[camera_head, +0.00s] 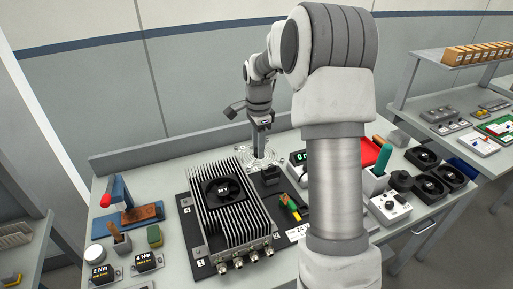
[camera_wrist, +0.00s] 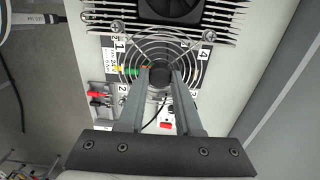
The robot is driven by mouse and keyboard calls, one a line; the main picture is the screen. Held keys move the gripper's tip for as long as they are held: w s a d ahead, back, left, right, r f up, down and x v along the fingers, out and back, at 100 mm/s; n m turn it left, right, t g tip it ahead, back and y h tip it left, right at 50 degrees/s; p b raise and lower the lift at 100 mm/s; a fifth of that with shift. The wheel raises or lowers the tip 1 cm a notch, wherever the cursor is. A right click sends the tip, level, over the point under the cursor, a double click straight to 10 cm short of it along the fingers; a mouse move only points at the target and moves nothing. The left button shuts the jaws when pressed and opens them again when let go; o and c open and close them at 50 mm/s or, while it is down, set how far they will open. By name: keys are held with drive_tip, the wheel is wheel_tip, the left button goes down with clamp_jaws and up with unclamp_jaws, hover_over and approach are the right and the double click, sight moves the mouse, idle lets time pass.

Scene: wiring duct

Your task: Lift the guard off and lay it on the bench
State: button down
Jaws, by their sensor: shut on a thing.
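The guard is a round wire grille with rings and corner loops; it shows in the wrist view (camera_wrist: 143,45) and behind the finned unit in the head view (camera_head: 272,157). My gripper (camera_wrist: 160,76) is shut on the dark hub at its middle. In the head view my gripper (camera_head: 261,150) points straight down over the back of the bench (camera_head: 165,164). The guard is off the finned unit (camera_head: 243,220), whose black fan (camera_head: 223,190) is uncovered. I cannot tell whether the guard touches the bench or hangs just above it.
A red-handled tool on a stand (camera_head: 122,195) is at left. Spare fans (camera_head: 430,185) are at right. My arm hides part of the bench.

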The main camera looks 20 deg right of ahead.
drive_tip(key=shift+r, duration=0.2)
drive_tip(key=shift+r+p, duration=1.45)
drive_tip(key=shift+r, duration=0.4)
